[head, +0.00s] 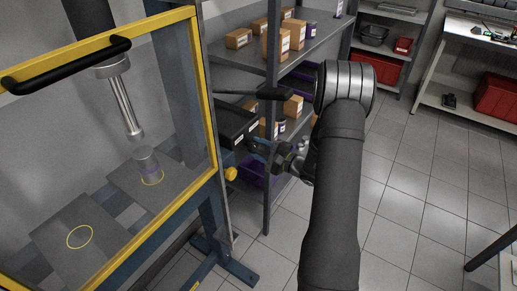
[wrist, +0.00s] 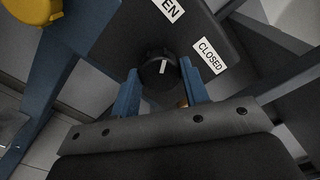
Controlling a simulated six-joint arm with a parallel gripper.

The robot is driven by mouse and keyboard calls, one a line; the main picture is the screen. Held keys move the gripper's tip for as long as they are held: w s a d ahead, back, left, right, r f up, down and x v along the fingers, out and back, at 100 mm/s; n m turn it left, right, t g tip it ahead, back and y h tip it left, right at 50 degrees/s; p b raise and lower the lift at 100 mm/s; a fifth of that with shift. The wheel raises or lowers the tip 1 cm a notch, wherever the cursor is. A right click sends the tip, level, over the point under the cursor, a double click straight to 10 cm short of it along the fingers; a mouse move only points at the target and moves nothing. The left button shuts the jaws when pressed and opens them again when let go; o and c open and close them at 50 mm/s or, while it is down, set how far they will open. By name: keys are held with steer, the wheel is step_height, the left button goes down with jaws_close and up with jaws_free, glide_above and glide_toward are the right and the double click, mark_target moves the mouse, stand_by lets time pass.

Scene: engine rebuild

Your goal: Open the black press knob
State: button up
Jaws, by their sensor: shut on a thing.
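The black press knob (wrist: 160,70) is a small round dial with a white pointer line, on a dark control box (head: 236,124). In the wrist view the line points roughly up the picture, towards a white label (wrist: 168,8) cut off to "EN". The "CLOSED" label (wrist: 210,56) lies up and to the right of the knob. My gripper (wrist: 160,82) has its two blue fingers on either side of the knob and is shut on it. In the head view my gripper (head: 260,150) is at the box's right side, and the knob is hidden there.
A yellow-framed press guard (head: 212,100) with a black handle (head: 65,65) stands left of the box. A yellow button (head: 231,173) sits below the box. A grey shelf (head: 320,38) with cartons stands close behind my arm. Open tiled floor lies right.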

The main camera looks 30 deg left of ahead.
steer(key=o, duration=1)
steer(key=shift+c, duration=0.2)
steer(key=shift+d, duration=0.1)
steer(key=d, duration=1.7)
steer(key=shift+d, duration=0.15)
steer(key=a, duration=1.7)
steer(key=shift+a, duration=0.25)
